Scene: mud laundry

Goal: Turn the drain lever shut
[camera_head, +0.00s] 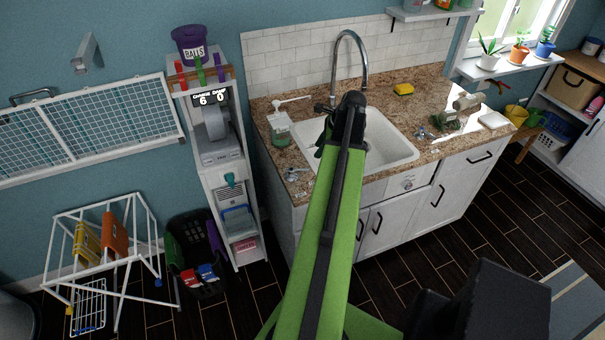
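The white sink (396,150) is set in a speckled brown counter, with a tall chrome faucet (349,45) behind it. A small round metal fitting on a pale plate (408,184) is on the cabinet front below the sink's right side. It may be the drain lever, but its setting is too small to tell. My green arm reaches up across the middle of the view to the sink. Dark parts of my gripper (321,143) show at the sink's left edge, beside the arm's far end. Its fingers are mostly hidden, so open or shut is unclear.
A soap bottle (280,130) stands left of the sink, and a yellow sponge (403,89) lies behind it. Small items clutter the counter's right side. A drying rack (101,250) and dark basket (196,262) stand left.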

